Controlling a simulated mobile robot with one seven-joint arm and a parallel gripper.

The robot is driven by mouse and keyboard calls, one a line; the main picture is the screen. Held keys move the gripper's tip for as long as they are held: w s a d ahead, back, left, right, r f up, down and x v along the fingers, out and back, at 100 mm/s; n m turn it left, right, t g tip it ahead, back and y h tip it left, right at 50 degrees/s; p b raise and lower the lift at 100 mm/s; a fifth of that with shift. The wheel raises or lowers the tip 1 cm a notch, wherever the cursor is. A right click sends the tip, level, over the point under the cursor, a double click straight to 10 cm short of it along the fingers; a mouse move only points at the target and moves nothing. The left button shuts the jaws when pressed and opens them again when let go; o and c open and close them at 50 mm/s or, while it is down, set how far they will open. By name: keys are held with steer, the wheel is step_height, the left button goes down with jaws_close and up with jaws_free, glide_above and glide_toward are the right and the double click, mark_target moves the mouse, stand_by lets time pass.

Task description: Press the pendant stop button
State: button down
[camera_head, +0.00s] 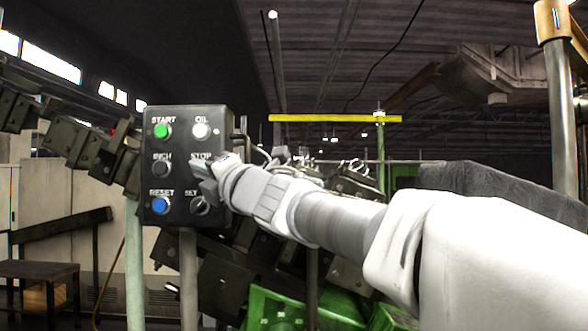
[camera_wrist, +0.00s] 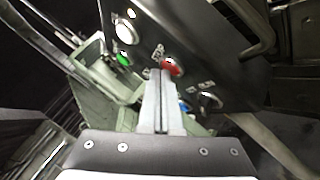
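The pendant (camera_head: 181,185) is a dark box with labelled controls, upright at left of centre in the head view. My gripper (camera_head: 203,170) is in front of its right column, just under the STOP label, and hides the stop button there. In the wrist view the red stop button (camera_wrist: 173,67) shows right beside the tips of my gripper (camera_wrist: 161,74). The two fingers lie together with only a thin dark line between them, and hold nothing. I cannot tell whether the tips touch the button.
Around it are the green start button (camera_head: 162,131), white oil button (camera_head: 201,131), black inch button (camera_head: 161,169), blue reset button (camera_head: 161,205) and set selector (camera_head: 200,205). Dark machinery stands behind the pendant. Green bins (camera_head: 275,309) sit low behind my arm.

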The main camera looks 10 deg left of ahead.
steer(key=shift+s, duration=0.15)
steer(key=shift+s+d+b, duration=0.15)
steer(key=shift+s+b, duration=0.25)
steer(key=shift+s, duration=0.3)
steer(key=shift+s+d+b, duration=0.15)
steer(key=shift+s+b, duration=0.35)
steer(key=shift+s, duration=0.75)
steer(key=shift+s+d+b, duration=0.1)
steer(key=shift+s+b, duration=0.4)
steer(key=shift+s, duration=0.75)
